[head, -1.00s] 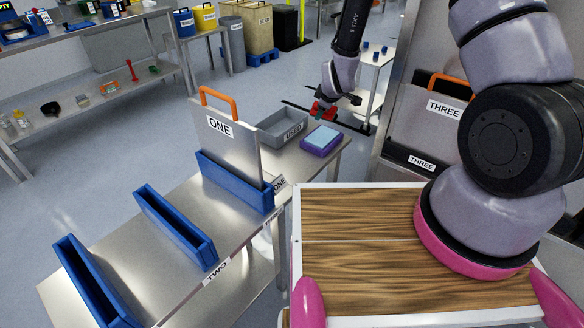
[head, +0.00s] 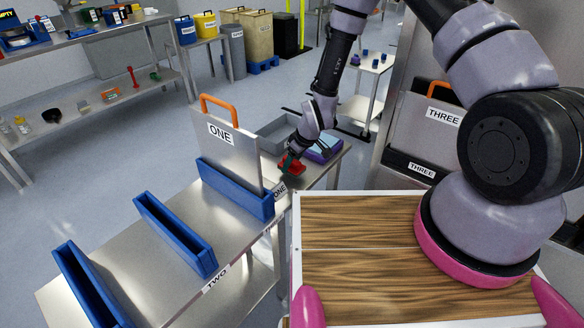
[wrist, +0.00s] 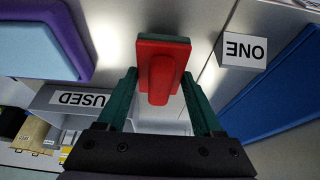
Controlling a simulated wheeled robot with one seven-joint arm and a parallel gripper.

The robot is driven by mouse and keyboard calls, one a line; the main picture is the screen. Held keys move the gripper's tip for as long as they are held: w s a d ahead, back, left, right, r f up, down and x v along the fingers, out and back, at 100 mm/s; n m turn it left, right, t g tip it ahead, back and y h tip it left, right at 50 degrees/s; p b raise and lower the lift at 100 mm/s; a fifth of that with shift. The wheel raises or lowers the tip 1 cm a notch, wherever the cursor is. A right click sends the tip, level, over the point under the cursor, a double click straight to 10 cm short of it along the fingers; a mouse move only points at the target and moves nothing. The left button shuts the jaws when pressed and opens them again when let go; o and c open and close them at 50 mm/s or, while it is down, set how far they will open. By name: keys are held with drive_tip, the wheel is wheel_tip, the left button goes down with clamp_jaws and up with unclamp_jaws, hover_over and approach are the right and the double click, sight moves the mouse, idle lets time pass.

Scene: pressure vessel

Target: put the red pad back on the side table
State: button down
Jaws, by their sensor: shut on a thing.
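My gripper (head: 297,152) is shut on the red pad (head: 291,166) and holds it over the near right part of the steel table (head: 226,226), beside the ONE label. In the wrist view the red pad (wrist: 160,62) sits between the two green fingers, with its handle part toward the gripper and a thin dark layer along its far edge. Whether the pad touches the table top or hangs just above it, I cannot tell.
Upright plate ONE (head: 228,148) stands in a blue holder (head: 233,190) left of the pad. A grey USED tray (head: 270,132) is behind it. A purple block (head: 328,152) with a light blue top is at right, partly hidden by my arm. Table top between the blue holders is clear.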

wheel_tip(320, 180, down, 2)
drive_tip(key=shift+f, duration=0.1)
drive_tip(key=shift+c, duration=0.2)
unclamp_jaws()
drive_tip(key=v, duration=1.2)
